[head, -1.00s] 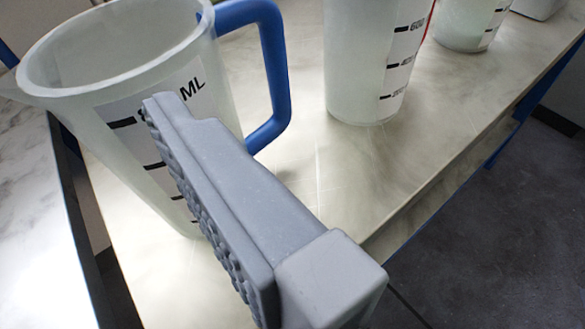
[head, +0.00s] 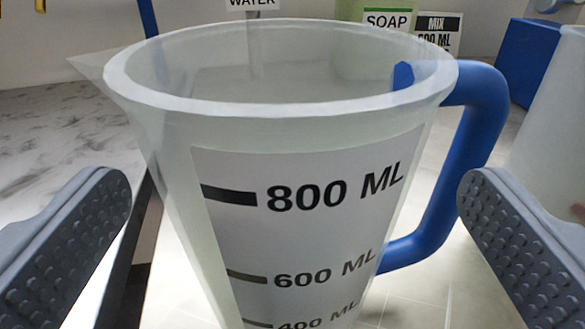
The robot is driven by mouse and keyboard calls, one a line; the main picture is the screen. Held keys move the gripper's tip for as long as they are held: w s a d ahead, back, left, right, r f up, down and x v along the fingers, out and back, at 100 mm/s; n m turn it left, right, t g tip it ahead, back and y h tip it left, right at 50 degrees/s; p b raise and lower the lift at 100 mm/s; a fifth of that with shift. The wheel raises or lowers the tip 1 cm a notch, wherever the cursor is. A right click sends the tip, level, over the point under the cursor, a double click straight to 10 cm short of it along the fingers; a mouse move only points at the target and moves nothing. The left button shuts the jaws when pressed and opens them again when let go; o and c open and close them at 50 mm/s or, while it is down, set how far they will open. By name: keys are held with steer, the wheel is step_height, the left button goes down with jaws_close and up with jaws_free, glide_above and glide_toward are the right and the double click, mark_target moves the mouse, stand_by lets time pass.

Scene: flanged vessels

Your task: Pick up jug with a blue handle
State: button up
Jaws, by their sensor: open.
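The jug (head: 300,220) is whitish and translucent, with a spout at its left and black 800, 600 and 400 ML marks on its front. Its blue handle (head: 478,120) is on the right side. The jug stands upright in the middle of the head view, and its base is below the picture. My gripper (head: 300,205) is open, one finger left of the jug and the other right of it, near the handle. Neither finger visibly touches the jug.
Behind the jug are a greenish container with a SOAP label (head: 388,20), a MIX label (head: 437,30) and a WATER label (head: 252,4). A blue object (head: 528,60) and another translucent vessel (head: 555,130) stand at the right, close to the right finger.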

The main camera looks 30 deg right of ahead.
steer(key=shift+x, duration=2.8)
steer(key=shift+w+a+f, duration=0.1)
steer(key=shift+a+f, duration=0.05)
steer(key=c, duration=0.9)
